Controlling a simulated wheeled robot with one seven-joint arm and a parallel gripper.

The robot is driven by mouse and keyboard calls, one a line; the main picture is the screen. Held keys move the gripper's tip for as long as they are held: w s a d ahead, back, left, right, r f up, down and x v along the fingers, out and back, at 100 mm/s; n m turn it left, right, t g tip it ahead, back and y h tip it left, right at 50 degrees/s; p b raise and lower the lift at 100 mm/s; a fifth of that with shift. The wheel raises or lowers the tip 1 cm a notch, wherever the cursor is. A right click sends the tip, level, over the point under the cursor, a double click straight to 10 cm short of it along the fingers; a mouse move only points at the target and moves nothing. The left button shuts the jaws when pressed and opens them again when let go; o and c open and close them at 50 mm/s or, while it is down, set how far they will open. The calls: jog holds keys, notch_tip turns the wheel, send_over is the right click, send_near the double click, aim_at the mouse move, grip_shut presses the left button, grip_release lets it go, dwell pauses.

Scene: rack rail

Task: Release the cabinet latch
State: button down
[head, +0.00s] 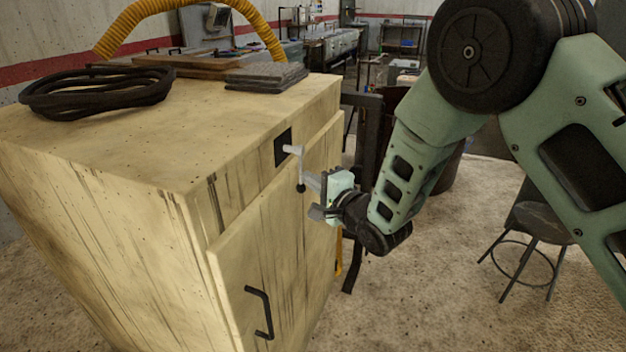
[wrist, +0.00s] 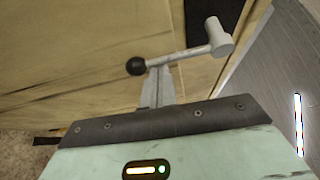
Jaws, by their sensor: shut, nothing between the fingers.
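The wooden cabinet (head: 90,190) stands at the left in the head view. Its latch (head: 292,150) is a grey crank with a black ball knob (head: 301,188), mounted on a dark square plate (head: 282,148) above the door (head: 275,240). The crank hangs down in the head view. In the wrist view the crank (wrist: 185,54) runs from its hub at upper right to the knob (wrist: 136,66). My gripper (head: 310,180) is shut and empty. Its fingertips (wrist: 158,74) are right beside the crank near the knob; I cannot tell whether they touch.
The door has a black handle (head: 260,312) low down. A black hose coil (head: 98,90), dark slabs (head: 266,77) and a yellow hose (head: 190,8) are on or behind the cabinet top. A stool (head: 535,225) stands at right.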

aim_at(282, 182)
jog(key=shift+s+a+m, duration=0.1)
jog(key=shift+s+m, duration=0.2)
jog(key=shift+m, duration=0.1)
jog(key=m+p, duration=0.1)
jog(key=s+m+g+p, duration=0.1)
jog(key=s+r+m+g+h, duration=0.1)
jog(key=shift+s+a+p, duration=0.1)
jog(key=shift+a+p, duration=0.25)
jog(key=shift+p, duration=0.05)
jog(key=s+m+g+p, duration=0.1)
jog(key=r+m+g+p, duration=0.1)
jog(key=p, duration=0.1)
jog(key=shift+s+a+r, duration=0.2)
jog(key=shift+s+a, duration=0.15)
jog(key=shift+s, duration=0.05)
jog(key=r+m+g+p, duration=0.1)
jog(key=p, duration=0.1)
jog(key=s+r+m+g+p, duration=0.1)
jog(key=m+g+p, duration=0.1)
jog(key=shift+s+a, duration=0.3)
jog(key=shift+s+a+r+m+g+y+p, duration=0.1)
jog(key=shift+s+r+m+g+y+p, duration=0.15)
jog(key=shift+r+m+g+p, duration=0.5)
jog(key=shift+s+a+r+m+g+y+p, duration=0.15)
jog(key=shift+r+m+g+y+p, duration=0.1)
jog(key=shift+r+m+g+p, duration=0.5)
jog(key=shift+f, duration=0.3)
